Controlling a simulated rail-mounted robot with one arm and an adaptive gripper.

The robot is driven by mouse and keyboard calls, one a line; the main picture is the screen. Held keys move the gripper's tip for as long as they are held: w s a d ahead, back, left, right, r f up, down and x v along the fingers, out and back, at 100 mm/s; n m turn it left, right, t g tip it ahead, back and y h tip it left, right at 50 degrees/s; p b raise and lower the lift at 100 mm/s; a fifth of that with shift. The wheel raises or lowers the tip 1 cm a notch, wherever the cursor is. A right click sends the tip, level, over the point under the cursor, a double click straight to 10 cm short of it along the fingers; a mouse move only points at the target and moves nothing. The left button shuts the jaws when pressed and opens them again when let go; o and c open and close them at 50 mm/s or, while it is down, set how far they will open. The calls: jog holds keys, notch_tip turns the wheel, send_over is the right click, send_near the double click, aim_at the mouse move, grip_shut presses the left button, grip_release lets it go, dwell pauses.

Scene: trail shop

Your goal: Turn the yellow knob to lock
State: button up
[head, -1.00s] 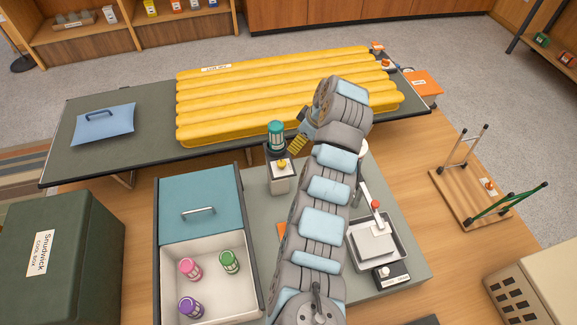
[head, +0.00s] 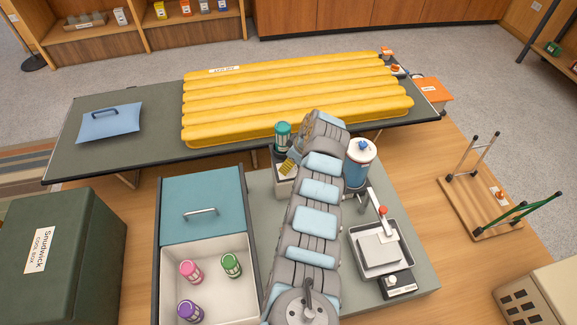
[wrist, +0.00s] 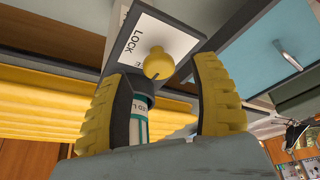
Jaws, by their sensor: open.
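The yellow knob (wrist: 158,63) shows in the wrist view on a white plate (wrist: 178,38) marked LOCK, with a second label partly cut off by a finger. The knob has a round body with a small tab. My gripper (wrist: 158,75) is open, its two yellow ribbed fingers on either side of the knob, with gaps visible; its depth to the knob is hard to judge. In the head view my gripper (head: 287,167) is over the small box (head: 284,187) carrying the plate and hides the knob. A teal canister (head: 282,136) stands in the box's holder behind.
A teal-lidded bin (head: 202,205) with several lidded jars stands left of the box. A blue-white container (head: 360,165) and a tray with a red-tipped lever (head: 380,245) stand right of my arm. A yellow air mat (head: 295,98) lies behind.

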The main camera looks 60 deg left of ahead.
jog(key=shift+x, duration=0.95)
grip_shut()
